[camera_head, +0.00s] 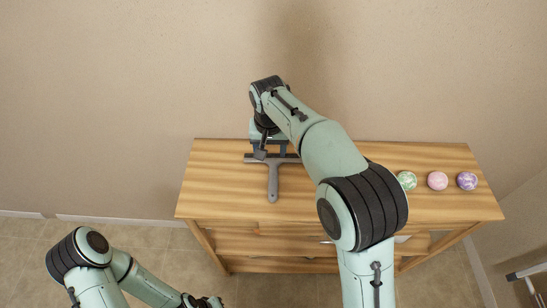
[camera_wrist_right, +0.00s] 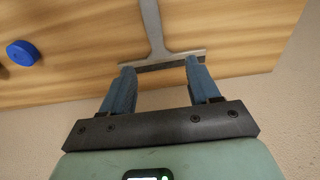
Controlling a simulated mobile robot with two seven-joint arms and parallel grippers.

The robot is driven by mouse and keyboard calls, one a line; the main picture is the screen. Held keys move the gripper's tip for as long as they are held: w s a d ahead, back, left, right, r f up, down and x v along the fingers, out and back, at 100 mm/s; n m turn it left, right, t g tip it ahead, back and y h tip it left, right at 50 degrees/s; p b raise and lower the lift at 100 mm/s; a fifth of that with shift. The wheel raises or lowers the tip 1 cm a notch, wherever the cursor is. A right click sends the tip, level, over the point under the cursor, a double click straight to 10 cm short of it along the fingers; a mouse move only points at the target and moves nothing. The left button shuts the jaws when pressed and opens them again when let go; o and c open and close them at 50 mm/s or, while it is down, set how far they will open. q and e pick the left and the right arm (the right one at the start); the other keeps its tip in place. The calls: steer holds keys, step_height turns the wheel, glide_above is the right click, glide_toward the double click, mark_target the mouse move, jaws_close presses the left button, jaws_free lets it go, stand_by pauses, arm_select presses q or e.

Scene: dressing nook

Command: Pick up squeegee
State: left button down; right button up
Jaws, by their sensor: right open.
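A grey squeegee (camera_head: 273,184) lies on top of the wooden dresser (camera_head: 225,185), its handle toward the front edge and its crossbar toward the wall. My right gripper (camera_head: 270,153) is over the crossbar at the dresser's back. In the right wrist view my right gripper (camera_wrist_right: 160,66) is open, its two blue fingers apart with their tips at the squeegee's crossbar (camera_wrist_right: 165,58); I cannot tell whether they touch it. The handle runs away from the gripper. My left gripper (camera_head: 205,301) shows only partly at the bottom edge, below the dresser; its jaws are unclear.
Green (camera_head: 407,180), pink (camera_head: 437,180) and purple (camera_head: 467,181) patterned balls sit in a row at the dresser's right. The wall (camera_head: 150,80) stands close behind. The dresser's left end is clear.

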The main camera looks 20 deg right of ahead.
glide_above(273, 173)
steer(key=f, duration=0.5)
steer(key=s+a+f, duration=0.1)
steer(key=f, duration=0.1)
steer(key=shift+f+b, duration=0.3)
steer(key=shift+b, duration=0.05)
steer(key=shift+w+d+f, duration=0.15)
steer(key=shift+d+f, duration=0.05)
steer(key=shift+f, duration=0.7)
steer(key=shift+w+d+f, duration=0.15)
steer(key=shift+f, duration=0.7)
steer(key=shift+w+d+f, duration=0.15)
steer(key=shift+d+f, duration=0.05)
steer(key=shift+f, duration=0.7)
arm_select(q)
steer(key=shift+s+a+f, duration=0.1)
steer(key=shift+s+f, duration=0.45)
steer(key=shift+s, duration=0.25)
arm_select(e)
steer(key=shift+c, duration=0.2)
